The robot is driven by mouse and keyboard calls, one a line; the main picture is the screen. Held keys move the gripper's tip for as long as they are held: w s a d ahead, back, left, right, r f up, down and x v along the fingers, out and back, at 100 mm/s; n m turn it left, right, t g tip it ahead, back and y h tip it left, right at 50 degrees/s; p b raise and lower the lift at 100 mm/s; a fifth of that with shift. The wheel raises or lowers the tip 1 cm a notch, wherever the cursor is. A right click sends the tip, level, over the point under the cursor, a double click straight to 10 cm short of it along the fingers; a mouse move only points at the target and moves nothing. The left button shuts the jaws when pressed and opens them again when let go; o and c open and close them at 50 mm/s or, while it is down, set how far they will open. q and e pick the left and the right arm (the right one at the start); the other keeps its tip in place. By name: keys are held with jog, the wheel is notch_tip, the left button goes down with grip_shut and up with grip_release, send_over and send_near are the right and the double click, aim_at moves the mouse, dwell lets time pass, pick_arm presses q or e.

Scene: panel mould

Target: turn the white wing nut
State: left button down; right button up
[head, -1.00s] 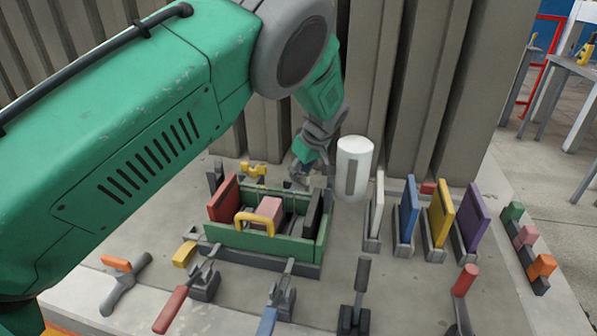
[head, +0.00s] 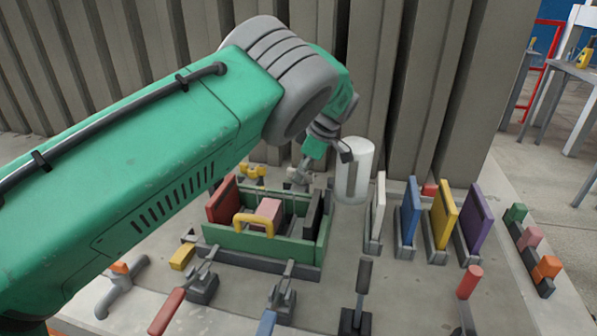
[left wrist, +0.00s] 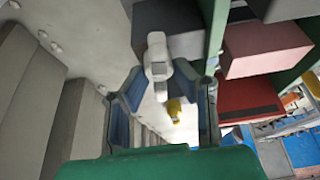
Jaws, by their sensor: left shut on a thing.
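The white wing nut (left wrist: 157,58) shows in the left wrist view, between the fingertips of my left gripper (left wrist: 160,82). The blue-grey finger pads stand on both sides of it and the gripper is shut on it. In the head view my left gripper (head: 300,178) reaches down behind the green box, by the ribbed wall. There the nut is mostly hidden by the fingers. A yellow wing nut (head: 252,170) sits to the left in the head view. It also shows in the left wrist view (left wrist: 174,110). My right gripper is in neither view.
A green box (head: 265,243) with a yellow handle and blocks stands just in front of my gripper. A white cylinder (head: 362,180) is close on the right. Coloured upright plates (head: 441,213) stand farther right. Several lever clamps (head: 202,285) line the front.

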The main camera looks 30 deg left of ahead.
pick_arm(q)
jog(key=shift+f, duration=0.1)
dwell(0.4)
jog(key=shift+w+f+n+g+b, duration=0.15)
jog(key=shift+n+g+b, duration=0.2)
jog(key=shift+n, duration=0.65)
jog(key=c, duration=1.6)
grip_release()
jog(key=shift+o, duration=0.2)
jog(key=shift+d+r, duration=0.1)
jog(key=shift+r, duration=0.55)
jog(key=v, duration=1)
jog(key=shift+w+r, duration=0.3)
jog(key=shift+r, duration=0.05)
jog(key=shift+d, duration=0.1)
